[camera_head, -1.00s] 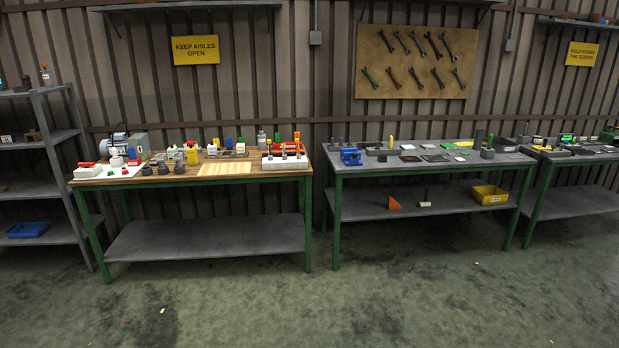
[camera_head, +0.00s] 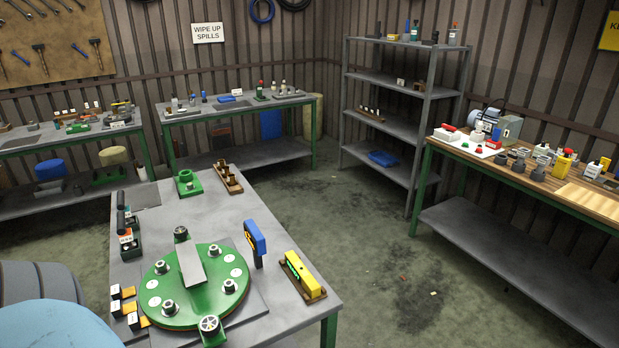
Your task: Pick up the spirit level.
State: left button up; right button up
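A yellow bar with a green strip along its side, which looks like the spirit level (camera_head: 301,270), lies on a brown wooden base (camera_head: 317,297). It is near the right front corner of the grey workbench (camera_head: 225,181) in the head view. A blue upright handheld tool (camera_head: 255,237) stands to its left, apart from it. Neither of my grippers shows in the head view, so I cannot see whether they are open or shut.
A green round plate with several fittings (camera_head: 190,322) fills the bench's front middle. Small boxes (camera_head: 130,310) line its left edge. Grey shelves (camera_head: 398,137) and a wooden-topped bench (camera_head: 585,208) stand behind to the right. The floor (camera_head: 390,260) between is mostly clear.

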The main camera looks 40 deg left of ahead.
aim_at(311, 286)
jog(key=i+l+u, duration=0.15)
jog(key=u, duration=0.3)
jog(key=i+l+u, duration=0.25)
jog(key=u, duration=0.25)
jog(key=i+l+u, duration=0.25)
jog(key=u, duration=0.2)
jog(key=i+l+u, duration=0.1)
jog(key=l+u, duration=0.35)
jog(key=i+l+u, duration=0.1)
jog(key=l+u, duration=0.25)
jog(key=u, duration=0.15)
jog(key=l+u, duration=0.55)
jog(key=u, duration=0.15)
jog(key=l+u, duration=0.3)
jog(key=i, duration=0.05)
